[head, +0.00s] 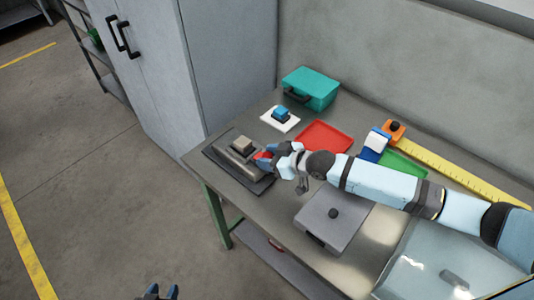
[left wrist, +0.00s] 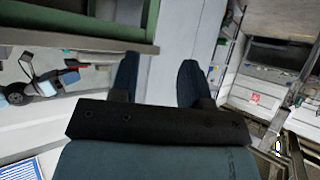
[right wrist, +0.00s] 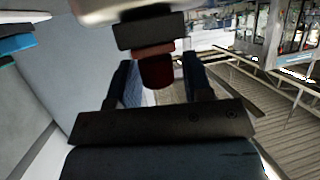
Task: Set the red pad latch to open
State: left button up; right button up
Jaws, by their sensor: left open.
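The labeller (head: 226,150) is a low dark-grey device at the table's left end with a beige block (head: 242,144) on it. A red part (head: 263,156), which looks like the red pad latch, sits at its right side. My right gripper (head: 268,161) is at this part and hides some of it. In the right wrist view the dark red part (right wrist: 157,72) lies between my right gripper's spread fingers (right wrist: 160,85), with a visible gap on its right. The latch setting cannot be read. My left gripper (head: 160,291) is open and empty, low over the floor.
Behind are a blue block on a white plate (head: 270,121), a teal case (head: 311,88) and a red tray (head: 324,138). A grey box with a black knob (head: 330,222) stands in front of my right arm. A green tray (head: 405,168) and yellow ruler (head: 450,178) lie right.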

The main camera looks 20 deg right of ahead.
jog(key=shift+o, duration=0.5)
jog(key=shift+d, duration=0.1)
jog(key=shift+s+d+r+p, duration=0.2)
jog(key=shift+p, duration=0.2)
jog(key=p+v, duration=0.7)
jog(key=v, duration=0.6)
jog(key=shift+s+f+p, duration=0.2)
jog(key=shift+p, duration=0.2)
jog(key=shift+d, duration=0.1)
